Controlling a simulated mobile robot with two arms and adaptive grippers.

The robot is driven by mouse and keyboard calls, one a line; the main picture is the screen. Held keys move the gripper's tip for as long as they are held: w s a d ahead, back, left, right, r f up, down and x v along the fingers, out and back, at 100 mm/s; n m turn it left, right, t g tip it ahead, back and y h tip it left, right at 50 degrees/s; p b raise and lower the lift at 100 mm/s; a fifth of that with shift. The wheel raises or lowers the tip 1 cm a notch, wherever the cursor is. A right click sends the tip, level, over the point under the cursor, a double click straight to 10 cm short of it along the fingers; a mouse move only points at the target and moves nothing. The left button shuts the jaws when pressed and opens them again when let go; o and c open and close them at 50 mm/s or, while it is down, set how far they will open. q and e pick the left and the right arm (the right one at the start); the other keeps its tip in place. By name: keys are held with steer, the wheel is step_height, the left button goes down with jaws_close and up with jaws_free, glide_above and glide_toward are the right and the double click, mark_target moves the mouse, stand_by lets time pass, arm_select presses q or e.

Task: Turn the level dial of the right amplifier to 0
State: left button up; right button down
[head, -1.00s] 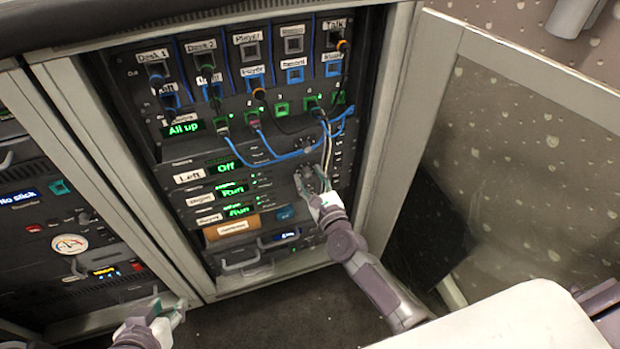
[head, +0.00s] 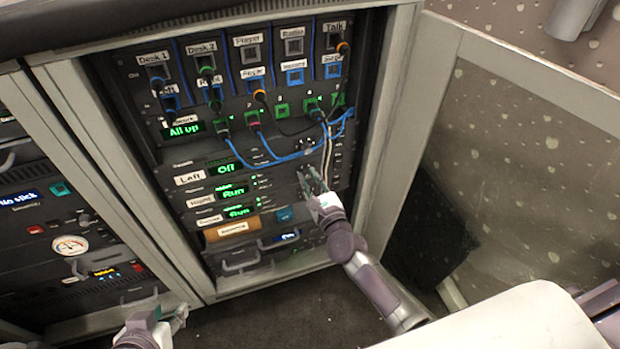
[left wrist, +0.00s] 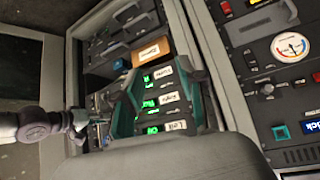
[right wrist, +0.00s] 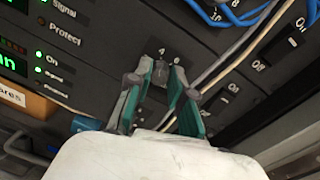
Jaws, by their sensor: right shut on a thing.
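The right amplifier is the middle row of the rack, marked by its white label (head: 205,199) and a green display reading Run (head: 231,191). My right gripper (head: 313,183) is at the right part of the amplifier rows. In the right wrist view its teal fingers (right wrist: 160,88) are shut on a small dark dial (right wrist: 158,72), with small scale marks above it. The fingers hide much of the dial, and I cannot read its setting. My left gripper (head: 168,314) is low at the left, away from the amplifiers; its fingers are apart and empty in the left wrist view (left wrist: 162,100).
Blue cables (head: 285,157) and pale cables (right wrist: 228,62) hang close to my right gripper. An open door (head: 520,150) stands at the right. The floor in front is clear.

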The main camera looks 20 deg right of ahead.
steer(key=n+p, duration=0.2)
steer(key=n, duration=0.2)
steer(key=shift+r+n, duration=0.1)
steer(key=shift+n, duration=0.3)
arm_select(q)
steer(key=s+a+g+y+p, duration=0.1)
steer(key=s+a+g+p, duration=0.15)
steer(key=s+g, duration=0.4)
arm_select(e)
steer(key=n, duration=0.4)
steer(key=shift+g+b, duration=0.3)
steer(key=shift+b, duration=0.05)
steer(key=n+h+p, duration=0.1)
steer(key=n+p, duration=0.2)
steer(key=n, duration=0.5)
steer(key=shift+a+n, duration=0.15)
steer(key=shift+n, duration=0.25)
arm_select(q)
step_height(320, 180, down, 16)
steer(key=p, duration=0.1)
steer(key=shift+s+d+t, duration=0.15)
steer(key=shift+s+t, duration=0.25)
steer(key=shift+t, duration=0.05)
arm_select(e)
steer(key=shift+n, duration=1.3)
steer(key=shift+f, duration=0.2)
steer(key=c, duration=1)
jaws_free()
